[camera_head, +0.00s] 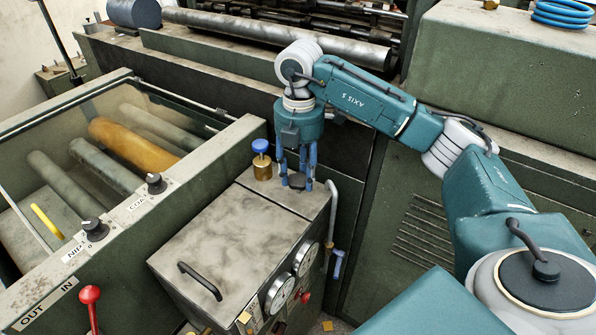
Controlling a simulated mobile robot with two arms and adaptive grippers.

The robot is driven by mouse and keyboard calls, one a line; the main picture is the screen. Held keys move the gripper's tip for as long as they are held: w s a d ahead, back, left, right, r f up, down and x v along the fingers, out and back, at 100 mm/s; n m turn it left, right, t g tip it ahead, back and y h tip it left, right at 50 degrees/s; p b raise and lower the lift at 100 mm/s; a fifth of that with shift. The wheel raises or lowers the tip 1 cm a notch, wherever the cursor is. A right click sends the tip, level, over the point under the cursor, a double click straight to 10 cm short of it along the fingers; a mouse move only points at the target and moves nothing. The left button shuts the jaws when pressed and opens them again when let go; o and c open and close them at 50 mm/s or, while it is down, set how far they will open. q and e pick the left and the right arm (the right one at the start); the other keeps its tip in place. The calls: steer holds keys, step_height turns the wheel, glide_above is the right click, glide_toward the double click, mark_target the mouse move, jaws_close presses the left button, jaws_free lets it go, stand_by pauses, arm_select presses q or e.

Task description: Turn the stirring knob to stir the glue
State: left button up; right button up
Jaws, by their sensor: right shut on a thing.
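A dark round knob (297,181), which I take for the stirring knob, sits on top of the grey metal glue box (215,232) near its back right corner. My right gripper (298,172) points straight down over it, with its blue fingers around the knob and shut on it. The fingers hide part of the knob, and its turn angle cannot be told. The glue itself is not visible. My left gripper is out of view.
A blue-topped brass valve (262,160) stands close left of my right gripper. The box has a black handle (200,281) on its lid and round gauges (280,293) on its front. A framed roller unit (123,158) lies left; a red lever (90,296) stands front left.

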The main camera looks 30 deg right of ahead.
mark_target(303, 179)
steer(key=m, duration=0.3)
steer(key=m+p, duration=0.1)
steer(key=m, duration=0.1)
steer(key=shift+w+d+r+m, duration=0.1)
steer(key=shift+d+r+m, duration=0.15)
steer(key=shift+r+m, duration=0.1)
steer(key=shift+f+m+p, duration=0.15)
steer(key=shift+m+p, duration=0.3)
steer(key=shift+m, duration=1.8)
steer(key=shift+s, duration=0.2)
steer(key=o, duration=1.1)
steer(key=shift+s+d+f, duration=0.1)
steer(key=shift+s+d, duration=0.05)
steer(key=shift+s, duration=0.05)
steer(key=shift+w, duration=0.1)
step_height(303, 179, up, 12)
